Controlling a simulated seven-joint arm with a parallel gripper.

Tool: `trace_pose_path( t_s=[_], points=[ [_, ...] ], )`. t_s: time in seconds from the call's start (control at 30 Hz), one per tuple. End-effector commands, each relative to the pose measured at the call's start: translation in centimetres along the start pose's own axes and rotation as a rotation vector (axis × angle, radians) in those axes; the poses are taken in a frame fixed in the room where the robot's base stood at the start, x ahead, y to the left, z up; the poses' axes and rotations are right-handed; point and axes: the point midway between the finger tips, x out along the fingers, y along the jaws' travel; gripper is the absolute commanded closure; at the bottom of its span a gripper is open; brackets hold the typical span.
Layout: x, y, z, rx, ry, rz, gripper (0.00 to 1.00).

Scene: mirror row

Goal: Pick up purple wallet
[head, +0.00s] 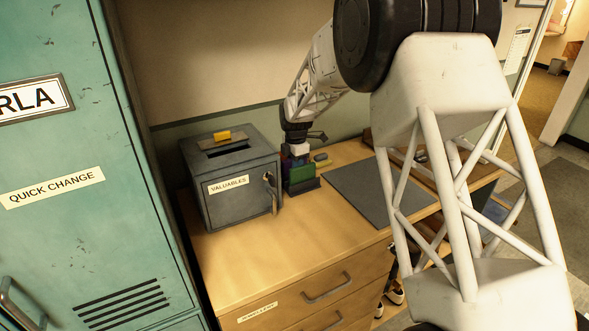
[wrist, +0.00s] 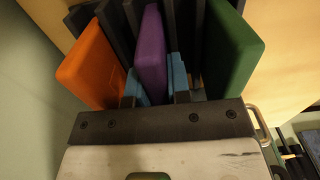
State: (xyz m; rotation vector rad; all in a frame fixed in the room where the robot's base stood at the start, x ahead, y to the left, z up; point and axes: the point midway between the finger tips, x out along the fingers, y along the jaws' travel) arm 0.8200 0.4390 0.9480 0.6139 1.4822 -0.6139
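The purple wallet (wrist: 152,52) stands upright in a dark slotted rack, between an orange wallet (wrist: 88,68) on the left and a green wallet (wrist: 234,48) on the right. My gripper (wrist: 157,88) reaches in at the purple wallet, with one blue finger close to each side of it. I cannot tell whether the fingers press on it or leave a small gap. In the head view my gripper (head: 299,149) is low over the rack (head: 303,186), and the purple wallet is hard to make out there.
A grey "VALUABLES" box (head: 230,185) with a yellow item (head: 222,136) on top stands left of the rack. A dark mat (head: 378,190) lies to the right on the wooden cabinet top (head: 270,250). The front of the top is clear. A teal locker (head: 75,150) stands at the left.

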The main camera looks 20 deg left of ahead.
Motion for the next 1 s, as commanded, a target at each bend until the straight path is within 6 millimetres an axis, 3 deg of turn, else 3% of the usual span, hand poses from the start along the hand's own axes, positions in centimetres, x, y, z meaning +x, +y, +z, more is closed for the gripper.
trace_pose_path(
  t_s=[0.47,0.67,1.0],
  points=[
    [-0.5,0.0,0.0,0.000,0.000,0.001,1.00],
    [-2.4,0.0,0.0,0.000,-0.001,0.002,1.00],
    [-7.4,0.0,0.0,0.000,0.000,0.002,1.00]
  ],
)
